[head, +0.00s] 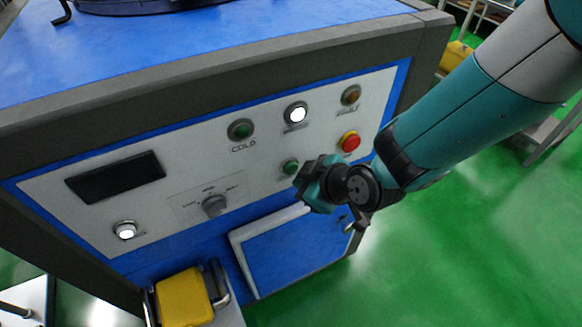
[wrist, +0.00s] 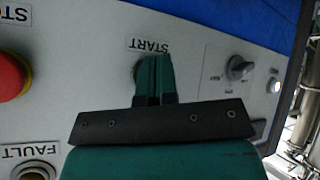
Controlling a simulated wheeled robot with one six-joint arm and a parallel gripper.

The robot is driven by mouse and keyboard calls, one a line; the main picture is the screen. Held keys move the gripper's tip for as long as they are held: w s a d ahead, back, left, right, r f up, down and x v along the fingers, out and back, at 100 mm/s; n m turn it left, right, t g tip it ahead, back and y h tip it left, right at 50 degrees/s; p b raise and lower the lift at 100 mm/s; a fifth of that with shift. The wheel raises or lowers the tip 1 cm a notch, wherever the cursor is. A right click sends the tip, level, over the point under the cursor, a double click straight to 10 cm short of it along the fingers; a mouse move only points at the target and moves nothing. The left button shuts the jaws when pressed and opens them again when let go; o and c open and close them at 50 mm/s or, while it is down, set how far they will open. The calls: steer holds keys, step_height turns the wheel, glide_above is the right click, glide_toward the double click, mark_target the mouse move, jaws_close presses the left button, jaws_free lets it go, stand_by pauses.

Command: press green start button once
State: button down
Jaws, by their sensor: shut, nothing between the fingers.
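The green start button (head: 290,166) is on the white control panel (head: 75,215), just left of my gripper in the head view. My gripper (head: 308,184) is close in front of the panel, its fingers shut and empty. In the wrist view the shut teal fingers (wrist: 153,70) lie over the spot just below the upside-down START label (wrist: 148,46). They hide most of the button there. I cannot tell whether the fingertips touch it.
A red stop button (head: 349,141) sits close to the right of the start button. A green COLD button (head: 240,129), a lit white button (head: 297,114) and an amber one (head: 350,95) are above. A knob (head: 214,205) and dark display (head: 115,177) are left.

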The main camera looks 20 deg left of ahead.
steer(key=shift+w+a, duration=0.1)
steer(key=shift+w+a, duration=0.15)
steer(key=shift+a, duration=0.05)
steer(key=shift+w+a+b, duration=0.3)
steer(key=shift+a, duration=0.05)
stand_by(1.1)
steer(key=shift+s+d, duration=0.55)
steer(key=shift+d, duration=0.1)
steer(key=shift+s+d+b, duration=0.75)
steer(key=shift+s+d, duration=0.9)
steer(key=shift+d, duration=0.25)
